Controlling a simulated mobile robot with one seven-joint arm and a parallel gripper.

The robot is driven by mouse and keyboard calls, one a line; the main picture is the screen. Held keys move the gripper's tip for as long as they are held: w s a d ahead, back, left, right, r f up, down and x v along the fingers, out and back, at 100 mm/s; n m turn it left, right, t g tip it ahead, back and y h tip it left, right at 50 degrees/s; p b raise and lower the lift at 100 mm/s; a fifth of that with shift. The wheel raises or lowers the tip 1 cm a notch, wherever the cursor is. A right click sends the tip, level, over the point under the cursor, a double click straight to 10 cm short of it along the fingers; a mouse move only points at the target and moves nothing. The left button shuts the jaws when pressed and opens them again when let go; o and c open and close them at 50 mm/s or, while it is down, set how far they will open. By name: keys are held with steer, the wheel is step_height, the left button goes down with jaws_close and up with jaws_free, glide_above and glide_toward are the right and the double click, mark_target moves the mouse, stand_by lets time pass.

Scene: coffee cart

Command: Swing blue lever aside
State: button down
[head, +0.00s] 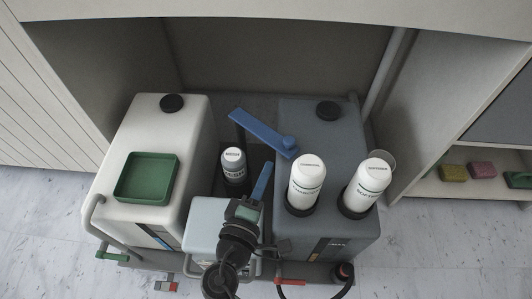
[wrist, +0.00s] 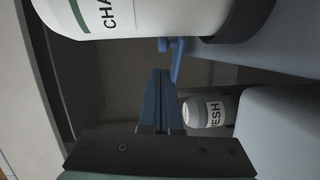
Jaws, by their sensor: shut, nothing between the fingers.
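The blue lever (head: 258,130) is a flat bar, its round knob end at the edge of the dark grey tank and its other end reaching back left over the gap between the tanks. In the wrist view part of the blue lever (wrist: 177,58) shows beyond the fingertips, under the white bottle. My gripper (head: 266,167) has blue fingers pressed together with nothing between them. It points up and away between the tanks, on the near side of the lever. The wrist view shows the closed fingers (wrist: 158,74) close to the lever; I cannot tell whether they touch.
White bottles (head: 306,178) (head: 366,184) stand on the dark grey tank (head: 335,229) at right. The white tank (head: 195,125) at left bears a green tray (head: 173,159). A light grey box (head: 205,217) is below my gripper.

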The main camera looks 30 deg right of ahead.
steer(key=s+a+p, duration=0.2)
steer(key=s+a, duration=0.1)
steer(key=s, duration=0.2)
steer(key=shift+s+a+r, duration=0.3)
steer(key=shift+r, duration=0.05)
steer(key=shift+w+r, duration=0.1)
